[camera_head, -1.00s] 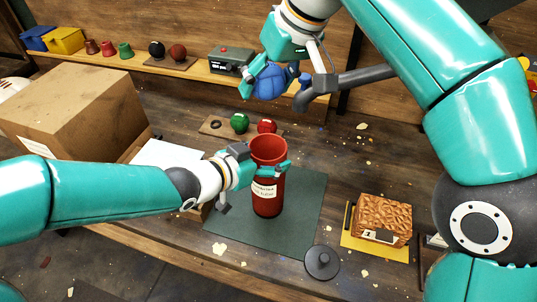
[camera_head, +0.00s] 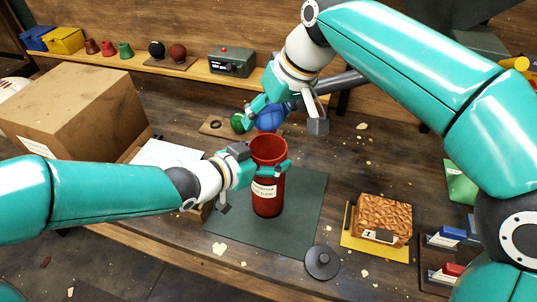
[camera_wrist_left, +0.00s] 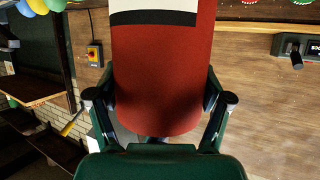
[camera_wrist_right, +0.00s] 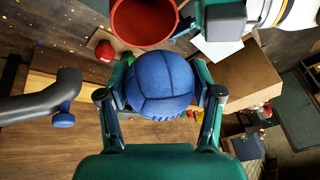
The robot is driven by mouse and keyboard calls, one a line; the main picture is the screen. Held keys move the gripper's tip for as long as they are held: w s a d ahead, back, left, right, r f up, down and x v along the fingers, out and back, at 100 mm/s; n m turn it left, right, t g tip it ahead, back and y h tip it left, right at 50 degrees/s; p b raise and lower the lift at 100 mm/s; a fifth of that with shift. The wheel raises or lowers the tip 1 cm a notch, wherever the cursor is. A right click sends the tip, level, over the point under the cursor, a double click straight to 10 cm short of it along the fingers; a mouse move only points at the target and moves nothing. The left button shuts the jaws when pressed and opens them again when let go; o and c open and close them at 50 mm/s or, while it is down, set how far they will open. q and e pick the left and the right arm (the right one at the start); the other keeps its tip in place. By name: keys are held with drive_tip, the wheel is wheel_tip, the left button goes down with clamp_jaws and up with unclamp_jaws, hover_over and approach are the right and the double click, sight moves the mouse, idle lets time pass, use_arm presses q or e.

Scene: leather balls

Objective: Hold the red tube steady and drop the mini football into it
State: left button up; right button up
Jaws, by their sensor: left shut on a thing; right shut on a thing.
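The red tube (camera_head: 267,190) stands upright on the dark green mat (camera_head: 305,205), its open mouth facing up. My left gripper (camera_head: 272,170) is shut around the tube's side; the left wrist view shows the red wall (camera_wrist_left: 165,85) between its fingers (camera_wrist_left: 160,103). The blue mini football (camera_head: 270,117) is held by my right gripper (camera_head: 265,108), just above and behind the tube's rim in the head view. In the right wrist view the ball (camera_wrist_right: 160,85) sits between both fingers (camera_wrist_right: 160,98), with the tube's open mouth (camera_wrist_right: 143,20) beyond it.
A round dark lid (camera_head: 322,262) lies at the mat's front right corner. A brown textured block (camera_head: 383,217) sits on a yellow base at right. A cardboard box (camera_head: 75,110) stands at left.

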sight(281, 114)
drive_tip(key=shift+f, duration=2.25)
drive_tip(key=o, duration=1.3)
drive_tip(key=v, duration=1.2)
use_arm(q)
drive_tip(key=o, duration=1.5)
drive_tip(key=shift+a, duration=0.1)
